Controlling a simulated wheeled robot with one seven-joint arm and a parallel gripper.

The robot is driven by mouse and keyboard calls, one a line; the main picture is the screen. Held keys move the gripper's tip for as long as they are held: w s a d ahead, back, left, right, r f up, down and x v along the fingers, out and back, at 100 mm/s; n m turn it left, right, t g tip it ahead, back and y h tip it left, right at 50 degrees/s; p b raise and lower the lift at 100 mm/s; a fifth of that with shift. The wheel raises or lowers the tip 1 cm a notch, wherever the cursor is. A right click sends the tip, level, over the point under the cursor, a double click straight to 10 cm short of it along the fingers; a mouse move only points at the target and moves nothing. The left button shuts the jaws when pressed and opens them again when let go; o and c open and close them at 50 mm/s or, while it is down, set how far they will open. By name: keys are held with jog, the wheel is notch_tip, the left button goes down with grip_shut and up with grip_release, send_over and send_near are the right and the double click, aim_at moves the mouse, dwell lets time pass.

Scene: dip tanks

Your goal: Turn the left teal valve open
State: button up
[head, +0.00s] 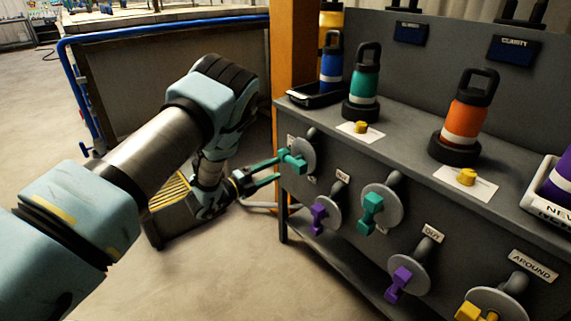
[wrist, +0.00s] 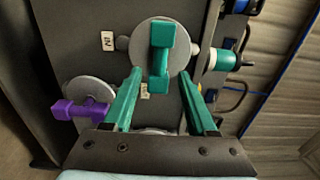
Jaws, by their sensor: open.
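The left teal valve (head: 298,158) is a teal handle on a grey disc, on the front panel of the grey bench, at its left end. In the wrist view the teal valve (wrist: 162,42) is at the top centre, its handle running up and down the picture. My gripper (head: 279,168) has long teal fingers, open and pointing at this valve. In the wrist view my gripper (wrist: 160,73) has one finger on each side of the handle's lower end, with gaps visible on both sides. I cannot tell how deep the fingertips reach.
A purple valve (head: 319,215) sits below right of the left teal valve. Another teal valve (head: 372,208), a second purple valve (head: 402,282) and a yellow valve (head: 478,309) are farther right. Bottles, including an orange one (head: 469,115), stand on the bench (head: 415,150). Open floor lies left.

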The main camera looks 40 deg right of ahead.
aim_at(289, 163)
jog(key=d, duration=0.6)
jog(key=shift+s+d+p, duration=0.15)
jog(key=shift+p, duration=0.15)
grip_shut()
